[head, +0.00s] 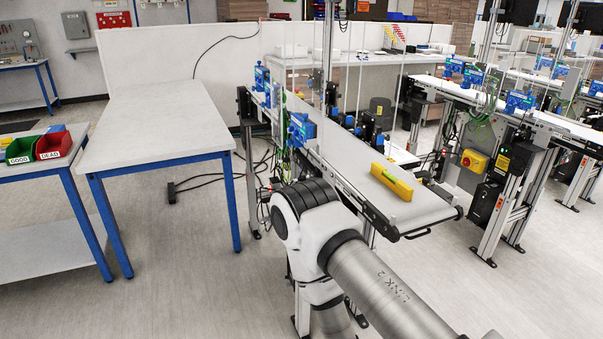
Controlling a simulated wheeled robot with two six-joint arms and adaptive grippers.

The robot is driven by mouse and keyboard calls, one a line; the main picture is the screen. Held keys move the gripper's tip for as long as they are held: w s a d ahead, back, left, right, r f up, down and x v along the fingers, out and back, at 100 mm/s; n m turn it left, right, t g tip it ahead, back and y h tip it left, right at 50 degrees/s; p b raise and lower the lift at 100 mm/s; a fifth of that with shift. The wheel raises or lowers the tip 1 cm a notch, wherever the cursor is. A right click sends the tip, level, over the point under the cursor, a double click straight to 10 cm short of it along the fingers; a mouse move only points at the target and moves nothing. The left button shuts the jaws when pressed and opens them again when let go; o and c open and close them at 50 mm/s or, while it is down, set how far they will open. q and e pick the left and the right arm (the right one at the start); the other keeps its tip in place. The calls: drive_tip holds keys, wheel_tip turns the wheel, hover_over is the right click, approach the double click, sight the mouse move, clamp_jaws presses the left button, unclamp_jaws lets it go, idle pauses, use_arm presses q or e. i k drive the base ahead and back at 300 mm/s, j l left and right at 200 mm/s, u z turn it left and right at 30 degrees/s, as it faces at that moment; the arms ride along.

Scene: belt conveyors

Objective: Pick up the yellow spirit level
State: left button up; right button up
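The yellow spirit level (391,181) lies on the near end of the grey conveyor belt (421,208), right of the picture's middle. It is a short yellow bar, set at a slant across the belt. My arm, grey and white, comes in from the lower right, in front of the conveyor's near left side. Its gripper is out of the picture. My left gripper is not in view either. Nothing is seen touching the spirit level.
A grey table with blue legs (157,122) stands left of the conveyor. A side table at far left holds a green bin (22,149) and a red bin (53,146). A second conveyor (497,106) runs at right. Cables lie on the floor.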

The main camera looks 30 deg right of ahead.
sight(401, 188)
drive_tip(key=l+u, duration=0.1)
drive_tip(key=l, duration=1.45)
drive_tip(key=l+u, duration=0.15)
drive_tip(key=l, duration=0.65)
drive_tip(key=k+l+u, duration=0.1)
drive_tip(key=l, duration=0.65)
drive_tip(key=k+l, duration=0.1)
drive_tip(key=l, duration=0.7)
drive_tip(key=u, duration=0.05)
